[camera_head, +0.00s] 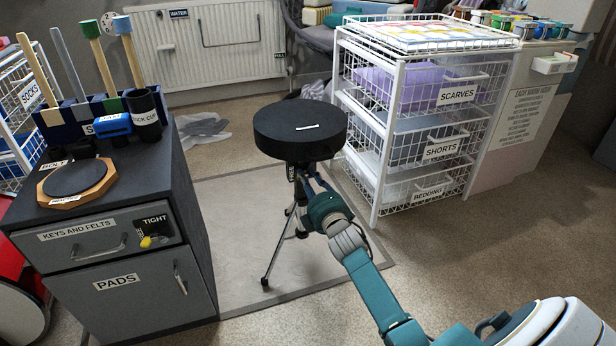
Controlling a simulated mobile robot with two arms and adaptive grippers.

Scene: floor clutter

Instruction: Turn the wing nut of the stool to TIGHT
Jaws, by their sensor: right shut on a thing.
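The stool (300,128) has a round black seat on a post with thin splayed legs. It stands upright on the pale mat. My right gripper (304,182) is at the post just below the seat, its arm coming in from the lower right. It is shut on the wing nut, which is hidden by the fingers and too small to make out. A small dark label is on the post, but its text is unreadable. A TIGHT label (155,220) shows on the grey cabinet's front, above a yellow knob (147,242). My left gripper is out of view.
The grey cabinet (115,265) stands left of the stool, with a wooden-rimmed black disc (76,178) and a tool rack (90,118) on top. A white wire drawer unit (375,150) stands close at right. The mat (235,235) is clear around the legs.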

